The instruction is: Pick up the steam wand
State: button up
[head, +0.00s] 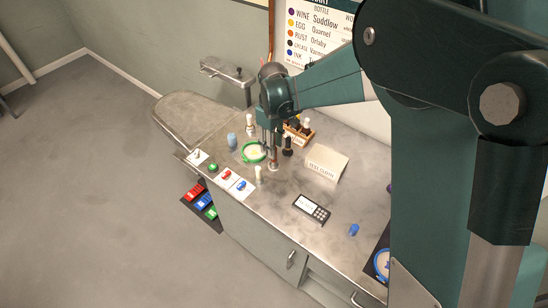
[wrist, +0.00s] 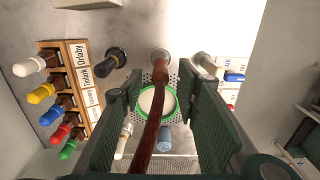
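What looks like the steam wand (wrist: 159,62) has a copper-coloured end with a dark red-brown hose or shaft (wrist: 152,125) that curves between my fingers towards the wrist camera. In the head view its copper-coloured lower end (head: 273,166) shows just below my gripper (head: 271,140), near the worktop, and a thin brown line rises behind the wrist. In the wrist view, my gripper (wrist: 165,93) is open, with one green-padded finger on each side of the brown piece and visible gaps to both. The head view hides most of the wand behind the gripper.
A green-rimmed round dish (head: 254,152) lies close by. A dark bottle (head: 287,146), a white bottle (head: 258,174) and a wooden rack of bottles (head: 299,131) stand near the gripper. A folded card (head: 326,162) and keypad (head: 311,208) are to the right. The front worktop is partly clear.

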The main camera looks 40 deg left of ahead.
jog(key=shift+f, duration=0.75)
jog(key=shift+d+f, duration=0.15)
jog(key=shift+f, duration=2.45)
grip_shut()
